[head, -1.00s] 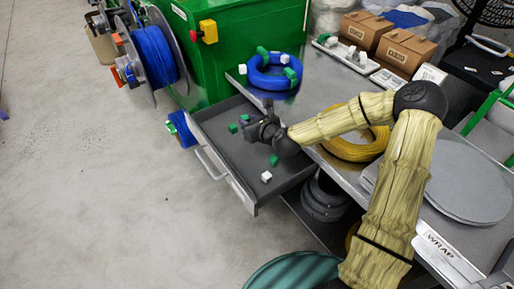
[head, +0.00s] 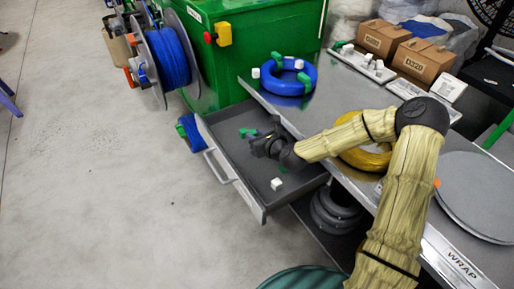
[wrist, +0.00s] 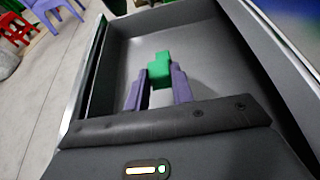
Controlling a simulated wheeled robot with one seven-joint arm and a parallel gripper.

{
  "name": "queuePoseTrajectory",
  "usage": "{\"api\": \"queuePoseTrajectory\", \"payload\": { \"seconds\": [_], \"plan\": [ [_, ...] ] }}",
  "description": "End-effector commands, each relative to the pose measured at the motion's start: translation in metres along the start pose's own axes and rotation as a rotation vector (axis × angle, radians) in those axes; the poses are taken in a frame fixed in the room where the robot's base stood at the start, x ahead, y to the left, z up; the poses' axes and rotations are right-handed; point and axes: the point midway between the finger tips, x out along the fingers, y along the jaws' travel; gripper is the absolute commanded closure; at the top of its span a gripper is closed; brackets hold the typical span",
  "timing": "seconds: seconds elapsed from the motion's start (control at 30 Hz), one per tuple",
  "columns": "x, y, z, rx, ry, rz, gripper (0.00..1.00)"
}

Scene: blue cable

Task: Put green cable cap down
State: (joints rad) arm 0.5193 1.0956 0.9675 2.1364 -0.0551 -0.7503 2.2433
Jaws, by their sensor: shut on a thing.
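The green cable cap (wrist: 160,68) is held between the two purple fingertips of my gripper (wrist: 160,82) in the wrist view. Behind it is the grey floor of the open drawer (wrist: 205,28). In the head view my gripper (head: 264,143) is over the drawer (head: 230,160), close to its inner side. Green shows beside the gripper's upper edge (head: 275,120); I cannot tell there whether it is the held cap. A white cap (head: 276,184) lies near the drawer's front corner.
A blue cable coil (head: 288,76) with caps and a yellow coil (head: 366,158) lie on the metal table. A green cabinet (head: 262,40) and a blue cable reel (head: 168,57) stand behind the drawer. Grey floor is free at left.

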Motion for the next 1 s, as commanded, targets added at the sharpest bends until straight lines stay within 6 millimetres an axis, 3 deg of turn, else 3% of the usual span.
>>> {"api": "queuePoseTrajectory", "payload": {
  "seconds": [0.23, 0.57, 0.97, 1.0],
  "plan": [
    [0.001, -0.001, -0.002, 0.000, 0.000, -0.001, 0.97],
    [0.019, 0.000, -0.045, -0.001, 0.000, -0.001, 0.97],
    [0.020, -0.001, -0.048, 0.001, 0.000, -0.001, 0.97],
    [0.020, -0.001, -0.048, 0.000, 0.000, -0.001, 0.72]
  ]
}}
